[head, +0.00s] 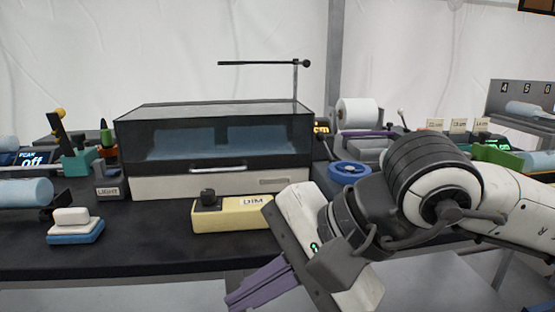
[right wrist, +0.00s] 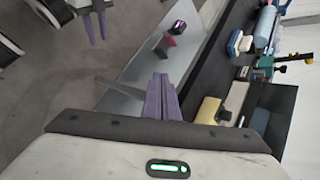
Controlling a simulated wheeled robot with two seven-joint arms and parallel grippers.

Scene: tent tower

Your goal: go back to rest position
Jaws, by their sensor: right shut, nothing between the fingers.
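My right gripper (head: 262,284) is at the bottom centre of the head view, in front of the bench's front edge and below the yellow DIM box. Its purple fingers are together with nothing between them. They also show shut in the right wrist view (right wrist: 162,98). My left gripper (right wrist: 96,24) shows at the top left of the right wrist view, with its purple fingers apart and empty over the floor. It is out of the head view.
The black bench (head: 130,237) carries the yellow DIM box (head: 235,218), a dark glass-fronted cabinet (head: 215,150), a white-and-blue block (head: 74,226) and a blue ring (head: 349,171). A grey lower shelf (right wrist: 140,65) holds a small red item (right wrist: 165,46). Floor in front is clear.

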